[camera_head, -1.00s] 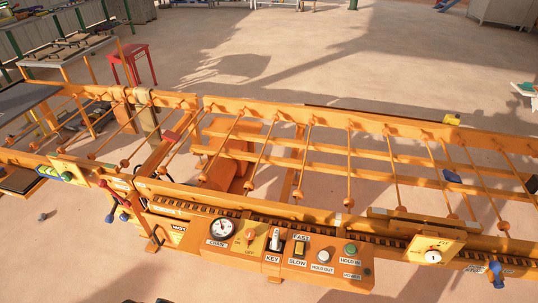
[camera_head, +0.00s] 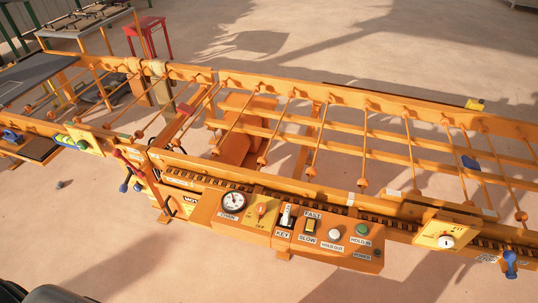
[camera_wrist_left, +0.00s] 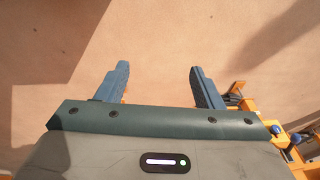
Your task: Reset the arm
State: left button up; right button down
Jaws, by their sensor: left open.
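My left gripper (camera_wrist_left: 158,86) shows in the left wrist view with its two blue-grey fingers wide apart. Nothing is between the fingers, and bare floor lies beyond them. In the head view neither gripper shows; only a dark rounded shape is cut off at the bottom left corner.
A knob box (camera_head: 443,236) sits on the press's front right. Blue-ended levers (camera_head: 124,187) stick out at its left. A red stool (camera_head: 149,36) stands behind. The floor (camera_head: 100,240) in front is mostly clear. Orange machine parts with blue knobs (camera_wrist_left: 276,130) show at the right of the wrist view.

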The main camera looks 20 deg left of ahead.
pick_arm(q)
jog(key=s+a+f+g+b, duration=0.1)
jog(key=s+f, duration=1.6)
jog(key=f, duration=0.1)
jog(key=shift+s+f, duration=0.2)
jog(key=shift+s, duration=0.1)
